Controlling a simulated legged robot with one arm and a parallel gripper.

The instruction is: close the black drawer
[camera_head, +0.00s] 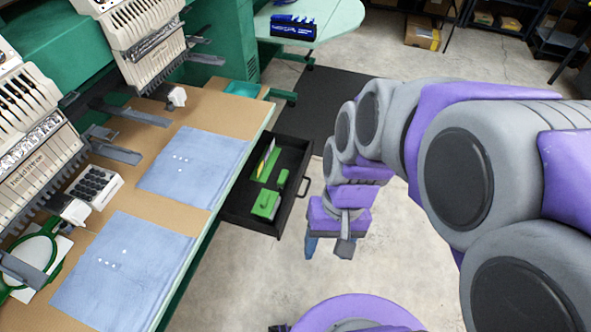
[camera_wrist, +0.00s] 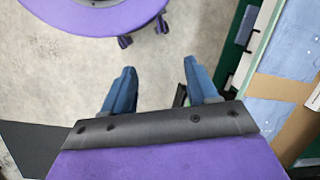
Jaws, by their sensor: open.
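The black drawer (camera_head: 238,211) stands pulled out from under the tan work table in the head view. Its front, with a bar handle (camera_head: 305,187), faces right. Green items (camera_head: 266,203) and a thin yellow-and-white item lie inside it. My gripper (camera_head: 328,250) hangs to the right of the drawer's near front corner, apart from the handle in the picture. In the wrist view my gripper's two blue fingers (camera_wrist: 160,82) are spread apart with nothing held. A small dark part shows beside the right finger there; I cannot tell whether it belongs to the drawer. My gripper body hides what lies below.
The tan table (camera_head: 212,110) carries blue cloths (camera_head: 192,165) beneath embroidery machine heads (camera_head: 140,40). A black mat (camera_head: 325,105) lies on the floor behind the drawer. A cardboard box (camera_head: 422,33) stands at the back.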

